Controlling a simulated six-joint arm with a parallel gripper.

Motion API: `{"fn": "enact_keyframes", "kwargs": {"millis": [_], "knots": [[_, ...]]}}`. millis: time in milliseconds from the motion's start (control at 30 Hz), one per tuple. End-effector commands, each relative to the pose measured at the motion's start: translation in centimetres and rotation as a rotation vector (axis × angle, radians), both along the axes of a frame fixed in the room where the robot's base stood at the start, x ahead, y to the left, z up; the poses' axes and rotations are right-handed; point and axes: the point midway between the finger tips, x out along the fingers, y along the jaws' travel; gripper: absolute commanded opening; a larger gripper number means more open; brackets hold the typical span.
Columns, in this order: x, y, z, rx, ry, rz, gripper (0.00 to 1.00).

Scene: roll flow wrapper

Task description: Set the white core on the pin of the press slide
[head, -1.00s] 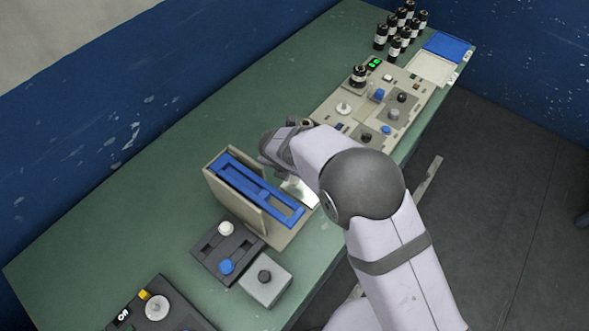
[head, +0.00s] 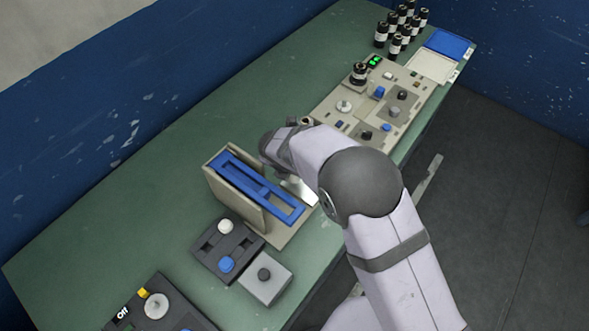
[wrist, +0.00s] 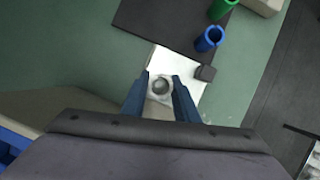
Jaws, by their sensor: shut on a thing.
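My gripper (wrist: 162,92) is in the wrist view, its two dark blue fingers shut on the white core (wrist: 158,98). The core shows as a pale ring with a round grey centre. Behind it in the wrist view lies a bright pale plate (wrist: 172,62), which looks like the press slide. The core overlaps this plate in the picture; I cannot tell whether it touches it or is around the pin. The pin is not clearly visible. In the head view my arm hides the fingers and the core, and part of the plate (head: 300,190) shows beside the blue-topped press.
The beige press stand with a blue frame (head: 230,172) stands close to my wrist. Dark control blocks (head: 212,258) stand in front. Green table behind the press is clear.

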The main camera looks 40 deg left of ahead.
Motion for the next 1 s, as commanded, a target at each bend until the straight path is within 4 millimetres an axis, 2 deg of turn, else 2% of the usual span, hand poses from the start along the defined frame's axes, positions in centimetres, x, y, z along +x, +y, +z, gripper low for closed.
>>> {"fn": "enact_keyframes", "kwargs": {"millis": [433,1000], "knots": [[0.0,0.0,-1.2,0.001,-0.001,0.000,0.06],[0.0,0.0,-1.4,0.000,0.000,0.001,0.06]]}}
